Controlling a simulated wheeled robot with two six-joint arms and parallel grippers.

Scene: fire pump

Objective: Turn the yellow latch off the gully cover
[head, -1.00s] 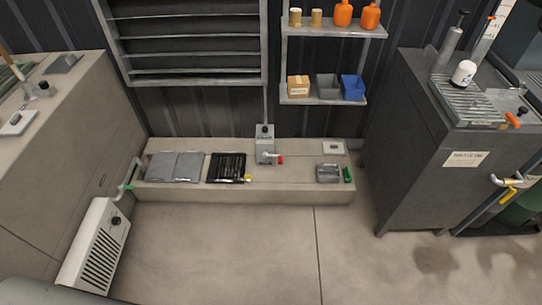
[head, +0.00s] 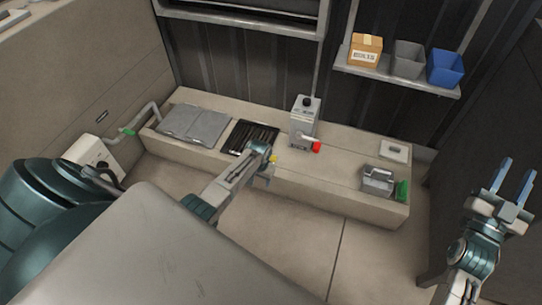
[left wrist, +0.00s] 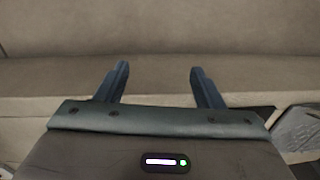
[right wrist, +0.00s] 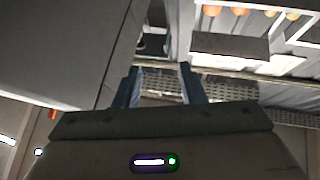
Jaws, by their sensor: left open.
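The small yellow latch (head: 273,159) shows in the head view at the right end of the dark slatted grate (head: 240,136), which looks like the gully cover, set in the low concrete ledge. My left gripper (head: 263,181) is beside the latch, partly hidden by its own wrist. In the left wrist view its fingers (left wrist: 158,85) are apart with nothing between them, and the latch cannot be made out there. My right gripper (head: 514,180) is raised at the far right, open and empty. Its parted fingers also show in the right wrist view (right wrist: 158,88).
A grey box with a red-ended lever (head: 304,122) stands behind and right of the latch. A metal box (head: 377,181) and green piece (head: 402,191) sit at the ledge's right end. A shelf (head: 405,79) hangs above.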

